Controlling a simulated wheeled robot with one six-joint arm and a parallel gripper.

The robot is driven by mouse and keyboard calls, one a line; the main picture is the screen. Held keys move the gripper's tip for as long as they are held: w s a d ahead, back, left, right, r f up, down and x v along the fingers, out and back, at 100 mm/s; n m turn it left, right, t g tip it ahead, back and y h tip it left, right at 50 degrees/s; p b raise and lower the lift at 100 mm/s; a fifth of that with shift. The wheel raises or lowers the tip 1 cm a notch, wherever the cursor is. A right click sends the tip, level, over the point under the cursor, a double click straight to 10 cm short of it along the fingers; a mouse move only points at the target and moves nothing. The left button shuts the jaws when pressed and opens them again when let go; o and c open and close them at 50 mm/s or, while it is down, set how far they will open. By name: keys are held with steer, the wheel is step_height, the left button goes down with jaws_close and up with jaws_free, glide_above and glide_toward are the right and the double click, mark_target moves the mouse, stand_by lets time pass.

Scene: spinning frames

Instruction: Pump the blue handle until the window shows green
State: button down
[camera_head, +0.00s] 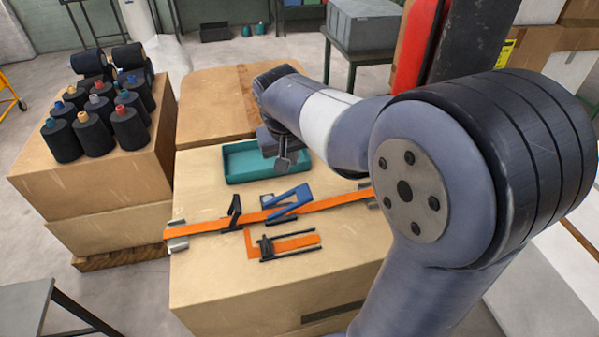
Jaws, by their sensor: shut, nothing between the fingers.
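The blue handle (291,199) belongs to a strapping tensioner on an orange strap (334,202) that runs across the top of a cardboard box (213,266). The handle is tilted up from the strap. A window with a colour cannot be made out at this size. A black clamp-like piece (234,212) stands on the strap left of the handle.
An orange and black tool (285,245) lies on the box in front of the strap. A teal tray (240,165) sits behind it. A carton with several black spools (96,130) stands at left. My arm fills the right side. The box's front left is clear.

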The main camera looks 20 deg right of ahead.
stand_by(0.3)
glide_toward(303, 191)
steer(key=x, duration=0.5)
steer(key=shift+w+a+p, duration=0.1)
steer(key=shift+w+p, duration=0.1)
steer(key=shift+p, duration=0.1)
steer(key=shift+f, duration=0.55)
steer(key=shift+d+f, duration=0.1)
steer(key=shift+d, duration=0.15)
steer(key=d+f+b, duration=0.1)
steer(key=f+b, duration=0.2)
steer(key=d+f+b, duration=0.1)
steer(key=shift+d+f+b, duration=0.25)
steer(key=shift+d+b, duration=0.15)
steer(key=shift+r, duration=0.1)
steer(key=shift+s, duration=0.1)
